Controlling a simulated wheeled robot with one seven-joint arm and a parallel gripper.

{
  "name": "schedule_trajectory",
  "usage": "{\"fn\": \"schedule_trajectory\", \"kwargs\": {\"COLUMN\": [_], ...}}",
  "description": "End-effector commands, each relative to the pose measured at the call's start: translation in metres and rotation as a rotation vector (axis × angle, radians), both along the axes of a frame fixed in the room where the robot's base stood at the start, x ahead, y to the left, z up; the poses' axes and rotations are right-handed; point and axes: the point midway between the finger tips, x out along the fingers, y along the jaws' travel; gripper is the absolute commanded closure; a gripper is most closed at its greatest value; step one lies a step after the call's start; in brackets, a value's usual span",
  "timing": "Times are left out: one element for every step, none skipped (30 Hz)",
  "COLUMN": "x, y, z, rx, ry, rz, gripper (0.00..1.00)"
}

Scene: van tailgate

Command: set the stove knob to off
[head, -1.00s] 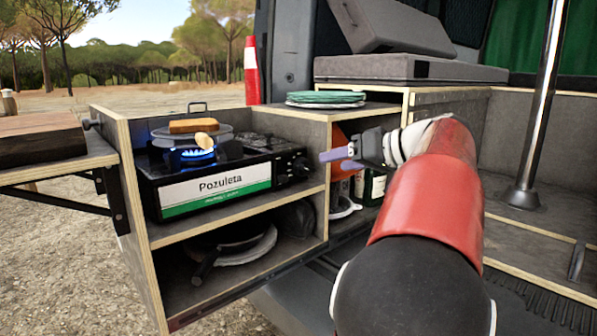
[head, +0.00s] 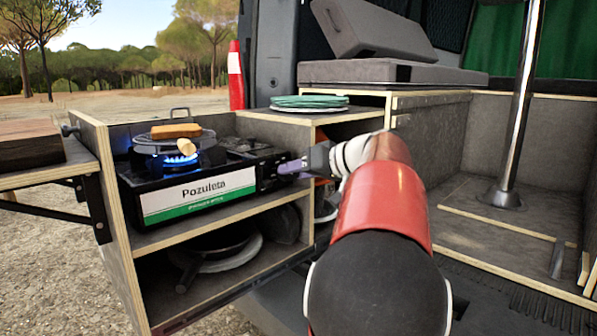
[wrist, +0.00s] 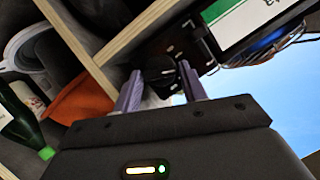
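The black camping stove (head: 128,189) with a "Pozuleta" label stands on the upper shelf of the tailgate box. A blue flame (head: 177,162) burns at its left burner. The stove's dark round knob (wrist: 160,70) shows in the wrist view, just ahead of and between my two fingers; contact cannot be told. In the head view my gripper (head: 284,168) is at the stove's right front end and covers the knob area. Its purple fingers are apart, with nothing clearly held. The knob's setting is not readable.
A pan (head: 150,143) with bread sits over the flame. Green plates (head: 309,101) lie on the box top at right. Below is a shelf with pans (head: 228,252). The wrist view shows an orange item (wrist: 83,100) and a green bottle (wrist: 22,118) beside the divider.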

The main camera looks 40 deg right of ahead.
Motion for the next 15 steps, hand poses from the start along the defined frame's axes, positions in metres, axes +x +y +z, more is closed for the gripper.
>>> {"fn": "schedule_trajectory", "kwargs": {"x": [-0.0002,-0.0002,-0.0002,-0.0002,-0.0002,-0.0003,-0.0003,-0.0003,-0.0003,-0.0002,-0.0002,-0.0003,-0.0003,-0.0003,-0.0003], "y": [0.0,0.0,0.0,0.0,0.0,-0.0001,-0.0001,-0.0001,-0.0001,-0.0002,-0.0003,-0.0003,-0.0004,-0.0004,-0.0004], "z": [0.0001,0.0001,0.0001,0.0001,0.0001,0.0001,0.0001,0.0001,0.0001,0.0001,0.0001,0.0001,0.0001,0.0001,0.0002], "rx": [0.0,0.0,0.0,0.0,0.0,0.0,0.0,0.0,0.002,0.004,0.006,0.013,0.019,0.027,0.04], "ry": [0.0,0.0,0.0,0.0,0.0,0.0,0.0,0.0,0.0,0.001,0.001,0.001,0.002,0.002,0.004], "rz": [0.0,0.0,0.0,0.0,0.0,0.0,0.0,0.0,0.0,-0.001,0.0,0.0,0.0,0.0,0.0], "gripper": [0.65,0.69,0.74,0.78,0.82,0.87,0.87,0.87,0.87,0.87,0.87,0.87,0.87,0.87,0.87]}}
